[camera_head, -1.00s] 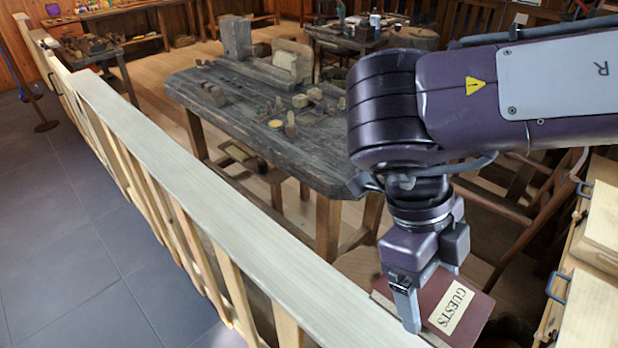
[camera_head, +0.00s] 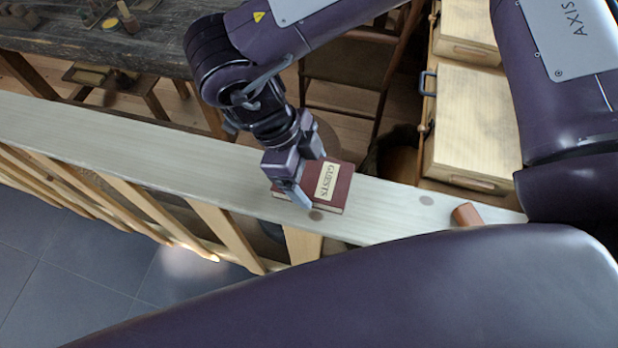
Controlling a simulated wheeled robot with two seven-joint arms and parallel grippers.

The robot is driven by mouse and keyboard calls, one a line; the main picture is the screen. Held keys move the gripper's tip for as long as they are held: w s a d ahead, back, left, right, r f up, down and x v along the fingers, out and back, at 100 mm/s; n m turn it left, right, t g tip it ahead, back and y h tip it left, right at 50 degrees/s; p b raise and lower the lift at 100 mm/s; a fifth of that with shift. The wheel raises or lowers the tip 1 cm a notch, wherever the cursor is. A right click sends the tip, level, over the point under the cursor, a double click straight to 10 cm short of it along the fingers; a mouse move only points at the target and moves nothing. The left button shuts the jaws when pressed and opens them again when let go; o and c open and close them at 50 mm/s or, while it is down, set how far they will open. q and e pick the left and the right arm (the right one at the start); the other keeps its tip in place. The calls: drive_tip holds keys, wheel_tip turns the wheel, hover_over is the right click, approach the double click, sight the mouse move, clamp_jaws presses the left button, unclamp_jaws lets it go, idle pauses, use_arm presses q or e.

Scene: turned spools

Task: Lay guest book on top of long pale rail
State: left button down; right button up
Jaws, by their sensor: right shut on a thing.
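The long pale rail (camera_head: 130,147) runs from the left edge across the middle to the right. The guest book (camera_head: 334,189), dark red with a cream "GUESTS" label, shows over the rail, lying flat. I cannot tell whether its underside touches the rail. My right gripper (camera_head: 292,193) points down at the book's left side and is shut on it. The gripper hides part of the book's left end. My left gripper is not in view.
A brown wooden peg or block (camera_head: 467,214) is on the rail's right end. A dark workbench (camera_head: 120,45) stands behind at left. Pale wooden boxes (camera_head: 470,125) stand at the back right. The rail is clear left of the book.

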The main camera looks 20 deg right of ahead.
sight(309, 183)
drive_tip(key=shift+f, duration=1.95)
drive_tip(key=shift+f, duration=0.1)
drive_tip(key=o, duration=1.1)
drive_tip(key=shift+c, duration=0.2)
drive_tip(key=b+v, duration=0.1)
drive_tip(key=v, duration=1.1)
